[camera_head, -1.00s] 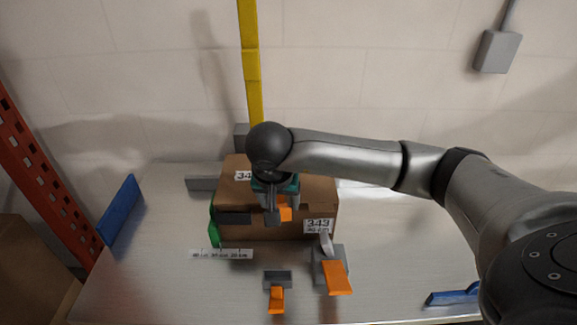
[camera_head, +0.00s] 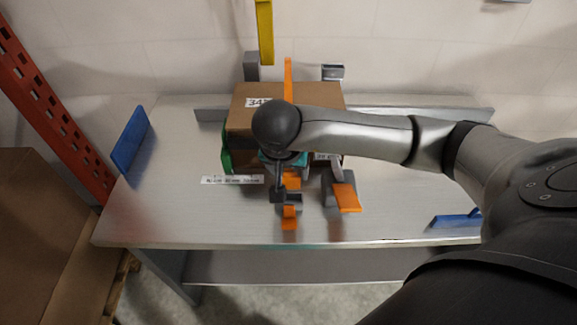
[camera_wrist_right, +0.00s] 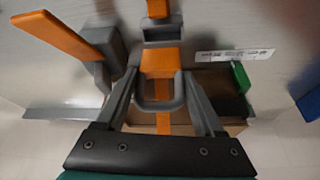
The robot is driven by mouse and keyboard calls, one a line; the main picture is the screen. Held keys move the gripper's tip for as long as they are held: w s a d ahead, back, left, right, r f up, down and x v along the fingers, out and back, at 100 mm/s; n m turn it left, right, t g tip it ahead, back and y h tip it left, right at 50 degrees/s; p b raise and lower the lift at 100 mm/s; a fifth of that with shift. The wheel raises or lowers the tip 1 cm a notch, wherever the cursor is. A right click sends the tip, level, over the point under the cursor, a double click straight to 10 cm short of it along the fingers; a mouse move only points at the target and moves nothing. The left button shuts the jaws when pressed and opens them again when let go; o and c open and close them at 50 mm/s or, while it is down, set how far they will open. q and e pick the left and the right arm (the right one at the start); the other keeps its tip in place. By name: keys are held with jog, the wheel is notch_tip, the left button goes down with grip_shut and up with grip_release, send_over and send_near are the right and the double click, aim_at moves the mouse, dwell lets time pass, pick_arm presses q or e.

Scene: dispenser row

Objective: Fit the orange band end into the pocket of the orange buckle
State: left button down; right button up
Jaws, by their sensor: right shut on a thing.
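The orange buckle is a small grey block with an orange tab (camera_head: 289,222), near the table's front edge in front of the box. In the right wrist view its grey pocket (camera_wrist_right: 162,34) is at top centre. My right gripper (camera_head: 282,190) is shut on the orange band end (camera_head: 291,180), just behind the buckle. In the right wrist view the orange band end (camera_wrist_right: 160,62) points at the pocket, its tip right by the mouth. I cannot tell whether the tip is inside. The orange band (camera_head: 288,78) comes over the box from behind. My left gripper is not in view.
A brown box (camera_head: 242,120) stands behind the buckle. A grey piece with an orange lever (camera_head: 346,198) stands close right. A green part (camera_head: 226,158) is at the box's left. Blue pieces (camera_head: 130,138) (camera_head: 458,219) flank the table. A yellow strap (camera_head: 265,35) hangs behind.

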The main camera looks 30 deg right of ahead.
aim_at(288, 188)
jog(key=shift+f+b, duration=2.1)
jog(key=shift+f, duration=0.95)
jog(key=shift+f+b, duration=0.35)
jog(key=o, duration=1.4)
jog(key=shift+p+v, duration=2)
jog(key=shift+v, duration=5.7)
